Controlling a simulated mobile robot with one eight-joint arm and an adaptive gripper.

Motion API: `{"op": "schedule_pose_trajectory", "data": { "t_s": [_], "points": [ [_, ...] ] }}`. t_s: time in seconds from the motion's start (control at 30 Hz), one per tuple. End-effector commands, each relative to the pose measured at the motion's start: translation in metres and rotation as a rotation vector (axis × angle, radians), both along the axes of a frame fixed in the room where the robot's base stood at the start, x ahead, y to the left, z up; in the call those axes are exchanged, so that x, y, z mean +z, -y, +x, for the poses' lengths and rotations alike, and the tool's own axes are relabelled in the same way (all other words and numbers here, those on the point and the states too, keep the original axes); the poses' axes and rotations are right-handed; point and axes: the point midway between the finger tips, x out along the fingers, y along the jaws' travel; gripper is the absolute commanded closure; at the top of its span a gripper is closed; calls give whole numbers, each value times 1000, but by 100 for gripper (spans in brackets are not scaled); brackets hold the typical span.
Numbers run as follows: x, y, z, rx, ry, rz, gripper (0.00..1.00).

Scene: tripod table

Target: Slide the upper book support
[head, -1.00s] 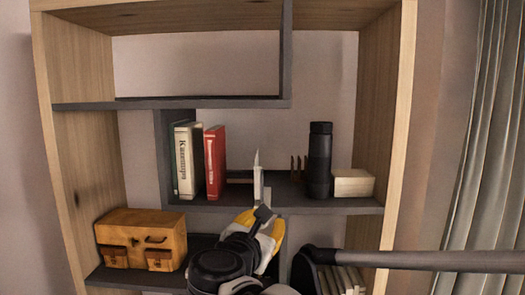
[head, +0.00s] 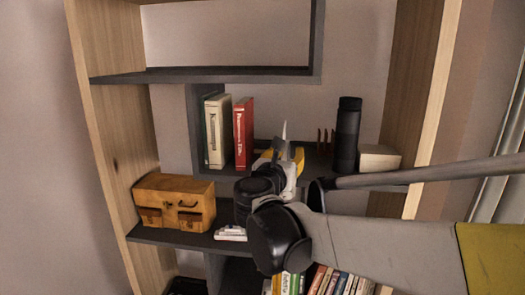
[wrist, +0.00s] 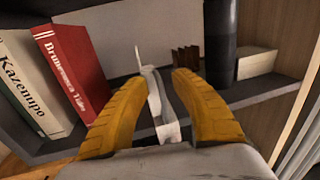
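A pale, thin upright piece with a pointed top, apparently the upper book support (wrist: 153,90), stands on the dark middle shelf to the right of the books. Its tip also shows in the head view (head: 284,131). A red book (wrist: 70,70) and a white book (wrist: 28,90) stand upright to its left, with a gap between. My gripper (wrist: 160,78) has yellow fingers, spread apart, one to each side of the pale piece in the wrist view. I cannot tell whether either finger touches it. In the head view my arm hides its lower part.
A black cylinder (head: 347,135), a pale box (head: 378,158) and a brown slatted object (wrist: 187,60) stand to the right on the same shelf. A wooden chest (head: 174,202) and a row of books (head: 335,281) are lower down. A dark upper shelf (head: 200,75) runs above.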

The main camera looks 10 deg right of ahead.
Motion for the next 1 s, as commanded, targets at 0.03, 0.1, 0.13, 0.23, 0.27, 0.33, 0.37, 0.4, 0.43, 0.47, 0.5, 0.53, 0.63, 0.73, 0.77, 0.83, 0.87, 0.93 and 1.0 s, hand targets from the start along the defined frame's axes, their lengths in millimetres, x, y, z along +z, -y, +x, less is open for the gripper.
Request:
{"op": "schedule_pose_trajectory", "data": {
  "t_s": [0.03, 0.1, 0.13, 0.23, 0.27, 0.33, 0.37, 0.4, 0.43, 0.47, 0.5, 0.53, 0.63, 0.73, 0.77, 0.83, 0.87, 0.93, 1.0],
  "points": [
    [0, 1, 1, -1, 0, 0, 70],
    [0, 1, 1, 0, 0, 0, 70],
    [0, 1, 1, 0, 0, 0, 70],
    [0, 1, 1, 0, 0, 1, 70],
    [0, 1, 1, 0, 0, 1, 70],
    [0, 1, 1, 0, 0, 1, 90],
    [0, 1, 1, 0, 0, 1, 99],
    [0, 1, 1, 0, 0, 1, 100],
    [0, 1, 1, 0, 0, 1, 100],
    [0, 1, 1, 0, 0, 1, 100],
    [0, 1, 1, 0, 0, 1, 100],
    [0, 1, 1, 0, 0, 1, 100],
    [0, 1, 1, 0, 0, 1, 100],
    [-1, -3, 3, 1, 0, 1, 100],
    [-1, -6, 4, 2, 0, 1, 100],
    [-2, -18, 8, 3, 0, 1, 100],
    [-2, -26, 11, 5, 0, 1, 100],
    [-2, -45, 17, 7, 0, 1, 100],
    [-2, -66, 24, 7, 1, 0, 100]
  ]
}}
